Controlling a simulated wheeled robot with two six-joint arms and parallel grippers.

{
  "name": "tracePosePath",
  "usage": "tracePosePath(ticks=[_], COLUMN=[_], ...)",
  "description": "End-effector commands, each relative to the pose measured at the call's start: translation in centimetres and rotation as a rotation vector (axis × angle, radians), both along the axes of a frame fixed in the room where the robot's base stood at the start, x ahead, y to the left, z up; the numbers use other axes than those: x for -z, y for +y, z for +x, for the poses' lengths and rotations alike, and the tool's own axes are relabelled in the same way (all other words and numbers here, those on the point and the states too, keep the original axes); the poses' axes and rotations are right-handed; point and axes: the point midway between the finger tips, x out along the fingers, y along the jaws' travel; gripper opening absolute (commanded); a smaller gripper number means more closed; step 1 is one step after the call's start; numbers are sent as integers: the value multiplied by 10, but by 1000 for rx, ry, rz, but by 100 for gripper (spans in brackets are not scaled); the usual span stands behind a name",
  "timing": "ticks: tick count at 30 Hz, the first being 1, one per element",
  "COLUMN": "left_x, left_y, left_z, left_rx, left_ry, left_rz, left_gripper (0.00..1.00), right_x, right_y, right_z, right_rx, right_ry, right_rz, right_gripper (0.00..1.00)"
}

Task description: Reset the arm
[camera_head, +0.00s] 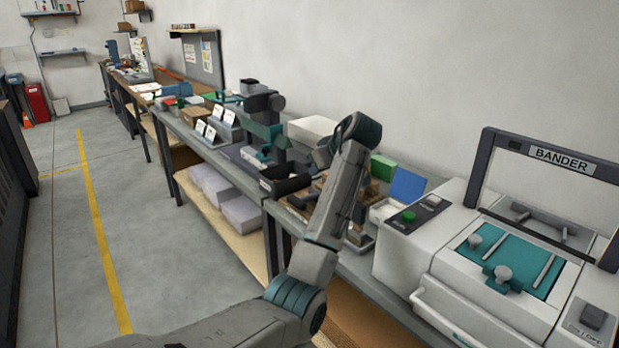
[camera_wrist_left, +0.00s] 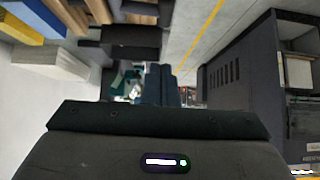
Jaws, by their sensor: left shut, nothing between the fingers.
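My left arm (camera_head: 335,200) comes in from the bottom left and rises over the bench's front edge. Its wrist bends left at the top, and the left gripper (camera_head: 268,137) is hard to tell from dark equipment behind it. In the left wrist view the gripper (camera_wrist_left: 160,84) shows two dark teal fingers side by side, shut, with nothing between them. My right gripper is in neither view.
A bander machine (camera_head: 500,255) stands at the right, with a green box (camera_head: 383,167) and an open blue-lidded box (camera_head: 407,186) beside it. Small signs (camera_head: 211,133) stand farther along the bench. White bundles (camera_head: 240,214) lie on the lower shelf. The floor (camera_head: 150,220) at left is clear.

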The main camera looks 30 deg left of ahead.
Motion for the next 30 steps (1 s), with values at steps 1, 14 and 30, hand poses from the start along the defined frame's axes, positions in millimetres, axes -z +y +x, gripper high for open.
tracePosePath(ticks=[1, 14, 30], left_x=[-3, -6, 123], left_y=[-2, -5, -5], left_z=[-1, -2, -52], left_rx=[0, -1, 187], left_ry=[-2, 0, 127], left_rz=[0, 1, -28], left_gripper=[0, 0, 0], right_x=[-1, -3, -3], right_y=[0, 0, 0], right_z=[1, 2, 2], right_rx=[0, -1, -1], right_ry=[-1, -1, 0], right_rz=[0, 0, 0], right_gripper=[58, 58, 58])
